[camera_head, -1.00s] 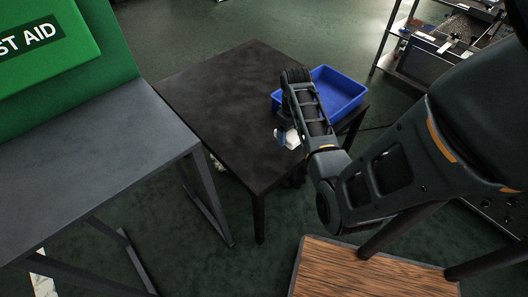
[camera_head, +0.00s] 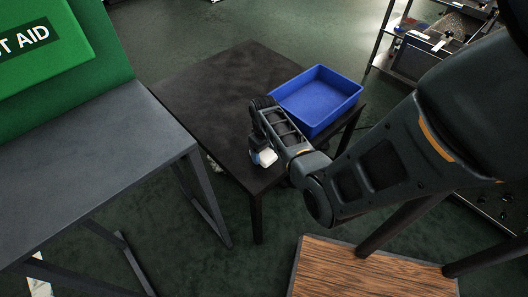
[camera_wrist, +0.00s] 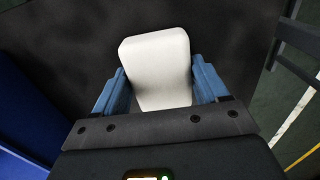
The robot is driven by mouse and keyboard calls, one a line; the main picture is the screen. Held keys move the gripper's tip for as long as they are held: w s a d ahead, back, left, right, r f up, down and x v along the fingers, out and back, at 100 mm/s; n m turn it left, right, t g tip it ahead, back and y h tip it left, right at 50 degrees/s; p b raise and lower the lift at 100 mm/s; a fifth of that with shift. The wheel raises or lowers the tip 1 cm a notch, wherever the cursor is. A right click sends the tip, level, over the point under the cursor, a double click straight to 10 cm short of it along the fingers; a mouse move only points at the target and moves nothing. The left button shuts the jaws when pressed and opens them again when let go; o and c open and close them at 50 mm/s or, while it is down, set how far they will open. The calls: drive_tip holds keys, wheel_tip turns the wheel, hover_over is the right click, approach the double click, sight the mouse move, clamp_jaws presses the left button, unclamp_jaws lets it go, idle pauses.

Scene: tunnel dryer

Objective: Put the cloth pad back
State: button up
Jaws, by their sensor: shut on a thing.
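The cloth pad is a white, rounded block (camera_wrist: 158,70) held between the two blue fingers of my gripper (camera_wrist: 162,90) in the wrist view. In the head view the white pad (camera_head: 267,157) shows at the end of my gripper (camera_head: 262,155), over the near part of the black table (camera_head: 200,90). My gripper is shut on the pad. I cannot tell whether the pad touches the tabletop. The blue bin (camera_head: 318,98) sits at the table's right corner, beside my wrist, and its visible inside looks empty.
A grey bench (camera_head: 90,150) with a green first aid cabinet (camera_head: 40,50) stands at the left. A wood-topped surface (camera_head: 360,275) is at the front right. A metal shelf rack (camera_head: 430,50) stands at the back right. The black table's left and far parts are clear.

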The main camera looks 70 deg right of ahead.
sight(264, 152)
drive_tip(key=o, duration=0.9)
drive_tip(key=shift+o, duration=0.2)
wheel_tip(264, 152, up, 12)
drive_tip(key=p, duration=0.1)
drive_tip(key=s+a+f+n+t+h, duration=0.15)
drive_tip(key=a+f, duration=0.35)
drive_tip(key=a, duration=0.7)
drive_tip(key=s+a+r+n+t+h, duration=0.1)
drive_tip(key=s+a+r+t, duration=0.1)
drive_tip(key=a, duration=0.3)
drive_tip(key=s+a+r+n+t+h, duration=0.1)
drive_tip(key=s+a+r+t, duration=0.15)
drive_tip(key=a, duration=0.35)
drive_tip(key=s+a+r+n+t+y, duration=0.1)
drive_tip(key=s+a+r+t, duration=0.2)
drive_tip(key=r, duration=0.5)
drive_tip(key=s+a+r+t+y, duration=0.1)
drive_tip(key=s+a+r+t, duration=0.2)
drive_tip(key=a+r, duration=0.2)
drive_tip(key=s+a+r+n+t+y, duration=0.1)
drive_tip(key=s+a+r+t, duration=0.2)
drive_tip(key=r, duration=0.8)
drive_tip(key=shift+s+a+r+n, duration=0.35)
drive_tip(key=shift+s+a, duration=0.15)
drive_tip(key=shift+a, duration=0.35)
